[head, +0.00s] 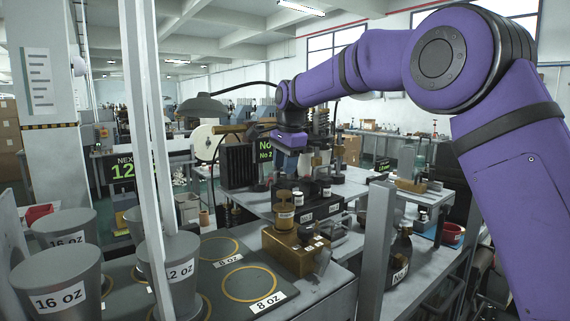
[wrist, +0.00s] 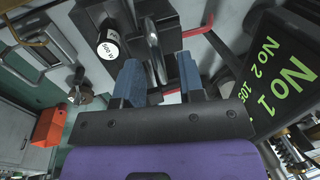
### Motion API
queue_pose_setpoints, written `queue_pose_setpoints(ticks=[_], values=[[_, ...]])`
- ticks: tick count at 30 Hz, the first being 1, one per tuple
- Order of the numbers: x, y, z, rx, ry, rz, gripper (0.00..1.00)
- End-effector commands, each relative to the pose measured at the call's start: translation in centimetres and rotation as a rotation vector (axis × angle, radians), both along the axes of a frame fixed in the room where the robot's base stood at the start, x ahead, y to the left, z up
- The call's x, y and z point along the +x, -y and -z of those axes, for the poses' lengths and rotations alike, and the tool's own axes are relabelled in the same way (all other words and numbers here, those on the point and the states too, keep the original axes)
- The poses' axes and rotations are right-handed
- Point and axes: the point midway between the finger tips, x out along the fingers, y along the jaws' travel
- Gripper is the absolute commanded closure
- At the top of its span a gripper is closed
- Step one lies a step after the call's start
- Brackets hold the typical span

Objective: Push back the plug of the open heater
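My gripper (wrist: 160,82) shows in the wrist view with two blue finger pads set apart and nothing held between them. A shiny metal rod or lever (wrist: 154,48) stands beyond the gap; I cannot tell whether it touches a pad. A black cylinder with a white wattage label (wrist: 108,44) lies up and left of the fingers, apart from them. In the head view, my gripper hangs over the rear bench and its fingertips are not clear. Black heater-like blocks with white labels (head: 308,212) sit below it. I cannot make out which heater is open, nor its plug.
A lit display panel (wrist: 285,75) is close on the right of the wrist view; it also shows in the head view (head: 264,150). A brass fixture (head: 292,250) stands in front of the blocks. Grey cups (head: 60,278) and a grey post (head: 377,240) stand nearer.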

Motion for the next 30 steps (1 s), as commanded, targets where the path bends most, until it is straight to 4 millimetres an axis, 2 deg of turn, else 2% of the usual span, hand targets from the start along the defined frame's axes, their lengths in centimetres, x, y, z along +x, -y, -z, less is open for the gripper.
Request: queue_pose_setpoints(ticks=[5,16,21,30], values=[[-0.1,0.0,-0.8,0.001,0.003,0.000,0.64],[-1.1,0.7,-7.1,0.001,0.004,0.000,0.64],[-1.5,1.0,-9.4,0.001,0.002,0.000,0.64],[-1.7,1.2,-10.6,0.000,0.000,0.000,0.64]])
